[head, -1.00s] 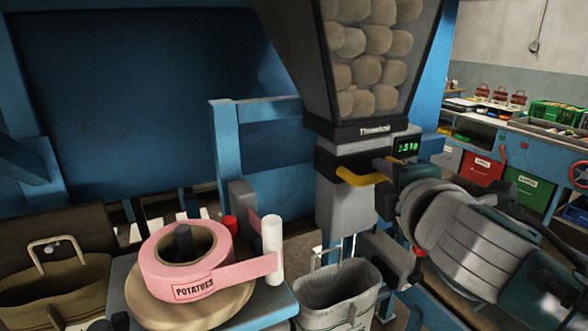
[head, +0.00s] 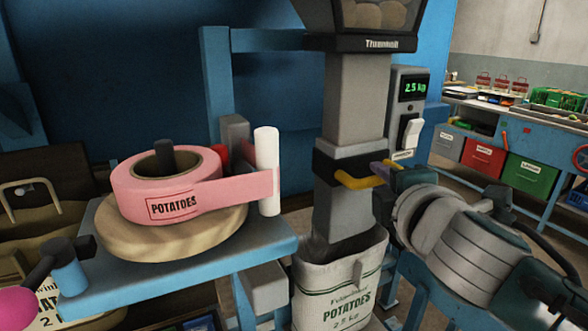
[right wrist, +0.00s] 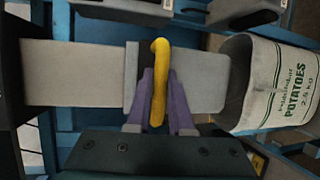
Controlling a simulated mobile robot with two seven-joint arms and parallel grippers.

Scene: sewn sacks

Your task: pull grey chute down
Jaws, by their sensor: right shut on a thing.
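The grey chute (head: 356,100) hangs below the hopper, with a grey lower sleeve (head: 343,215) under a dark collar. A yellow handle (head: 355,182) sticks out of the collar. My right gripper (head: 384,172) is shut on this handle, and in the right wrist view its purple fingers (right wrist: 158,98) sit on either side of the yellow bar. The sleeve's lower end is in the mouth of an open sack (head: 336,285) printed POTATOES. The sack also shows in the right wrist view (right wrist: 282,88). My left gripper is not in view.
The hopper (head: 362,43) with potatoes is above. A scale display (head: 411,88) reading 2.5 kg and a white switch are beside the chute. A pink label roll (head: 168,187) stands on a blue table at left. A workbench with bins (head: 484,158) is at right.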

